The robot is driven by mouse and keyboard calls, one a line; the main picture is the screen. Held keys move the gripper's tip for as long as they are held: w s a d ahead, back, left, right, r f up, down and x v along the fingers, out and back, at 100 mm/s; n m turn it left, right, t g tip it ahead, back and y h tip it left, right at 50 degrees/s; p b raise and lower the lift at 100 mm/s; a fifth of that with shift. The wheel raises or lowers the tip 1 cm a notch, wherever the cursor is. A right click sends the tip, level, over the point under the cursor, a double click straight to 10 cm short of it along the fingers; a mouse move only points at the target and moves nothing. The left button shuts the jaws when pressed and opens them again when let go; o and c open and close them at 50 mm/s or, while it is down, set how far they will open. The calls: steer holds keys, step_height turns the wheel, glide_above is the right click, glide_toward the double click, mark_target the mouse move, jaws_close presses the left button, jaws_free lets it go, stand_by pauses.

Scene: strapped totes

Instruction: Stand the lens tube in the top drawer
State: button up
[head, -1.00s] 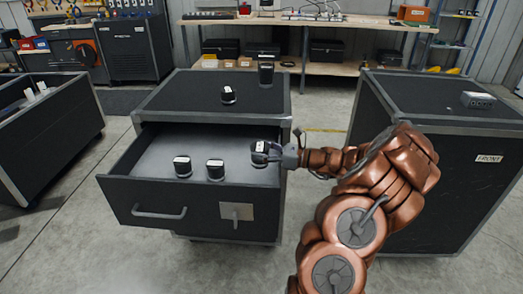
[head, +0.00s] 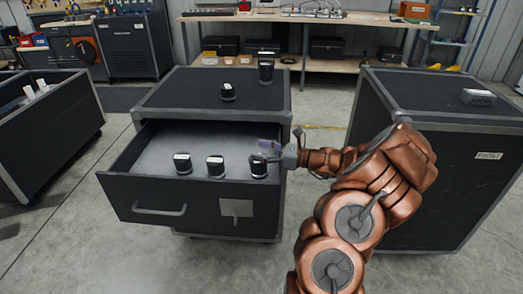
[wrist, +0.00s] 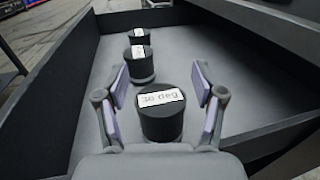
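A short black lens tube (head: 258,169) with a white label stands upright at the right of the open top drawer (head: 150,207). In the wrist view the lens tube (wrist: 162,122) has a label that seems to read "36 deg" or "30 deg". My gripper (head: 268,152) is open around it. In the wrist view my gripper (wrist: 162,97) has one finger on each side of the tube, with gaps between pads and tube. Two similar black tubes, a middle one (head: 215,170) and a left one (head: 183,166), stand upright to its left in the drawer.
On the cabinet top (head: 180,92) stand a short black tube (head: 228,94) and a taller black one (head: 266,70). Another case (head: 430,90) stands to the right, near my arm. An open bin (head: 45,140) is at the left. The drawer's rear floor is clear.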

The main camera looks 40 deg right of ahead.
steer(key=shift+o, duration=1.1)
